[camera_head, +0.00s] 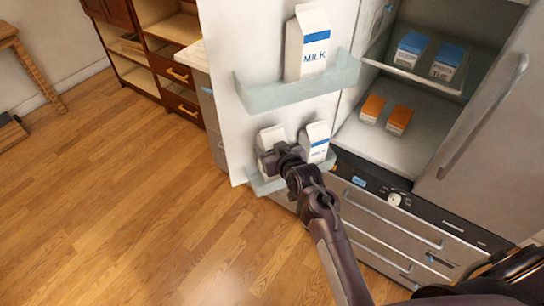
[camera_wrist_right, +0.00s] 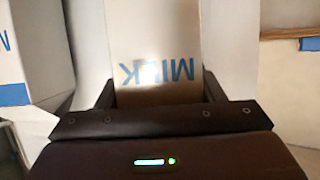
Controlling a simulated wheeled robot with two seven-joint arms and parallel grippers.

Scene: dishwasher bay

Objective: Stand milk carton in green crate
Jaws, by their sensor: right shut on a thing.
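A white milk carton (camera_head: 271,136) is on the left of the lower shelf of the open fridge door, partly hidden behind my right gripper (camera_head: 279,158). The gripper is shut on this carton. In the right wrist view the carton (camera_wrist_right: 155,35) sits between the two fingers, with its blue MILK lettering upside down. A second milk carton (camera_head: 317,142) stands just to its right on the same shelf. A third milk carton (camera_head: 308,45) stands on the upper door shelf. No green crate shows in these frames. My left gripper is not in view.
The lower door shelf (camera_head: 262,186) and upper door shelf (camera_head: 268,97) have pale raised rims. Small blue cartons (camera_head: 411,47) and orange cartons (camera_head: 372,107) stand inside the fridge. A wooden cabinet (camera_head: 170,65) stands behind.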

